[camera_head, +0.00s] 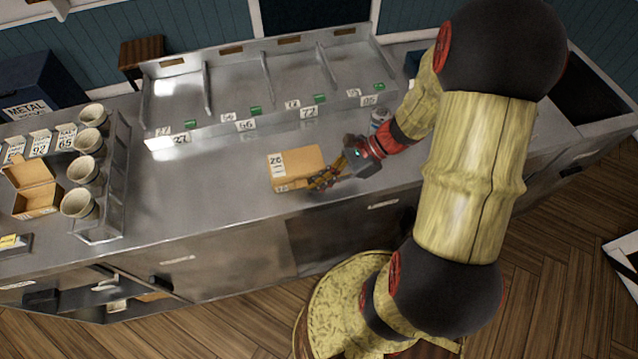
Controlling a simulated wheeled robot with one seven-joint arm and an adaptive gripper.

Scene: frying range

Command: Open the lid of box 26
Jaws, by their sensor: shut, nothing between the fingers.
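A small brown cardboard box (297,163) with a white label sits on the metal counter near its front edge. The label appears to read 26, turned on its side; its lid looks closed. My gripper (318,183) is low at the right front side of this box, very close to it, with its fingers shut and empty. I cannot tell whether the fingers touch the box. The gripper hides part of the box's right front side.
A metal rack (265,95) with numbered empty bays stands at the back of the counter (215,205). An open brown box (35,187) and several cups (88,141) in a holder are at the left. The counter left of the box is clear.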

